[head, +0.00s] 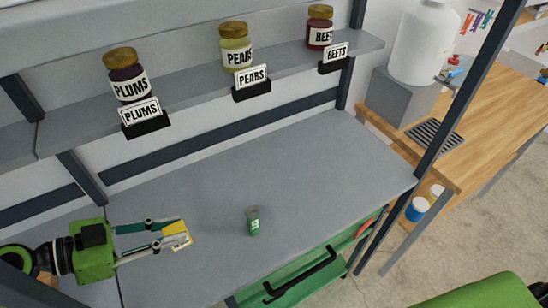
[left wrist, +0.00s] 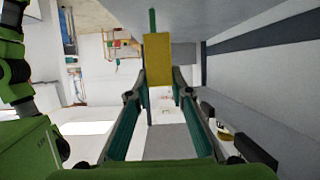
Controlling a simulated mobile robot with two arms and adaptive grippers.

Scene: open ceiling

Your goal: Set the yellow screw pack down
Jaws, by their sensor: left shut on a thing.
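The yellow screw pack (head: 178,236) is a small, flat yellow piece with a pale patch in the head view. It also shows as a plain yellow block in the left wrist view (left wrist: 157,60). My left gripper (head: 170,237) is shut on it, with a finger on each side of it. The gripper reaches in from the left over the left part of the grey worktop (head: 310,165). I cannot tell how far above the worktop the pack is held. My right gripper is not in view.
A small green pack (head: 254,222) is on the worktop right of my left gripper. A shelf (head: 190,85) behind holds jars of plums (head: 126,78), pears (head: 236,48) and beets (head: 320,28). A green drawer (head: 300,285) is below the front edge. The worktop's right side is clear.

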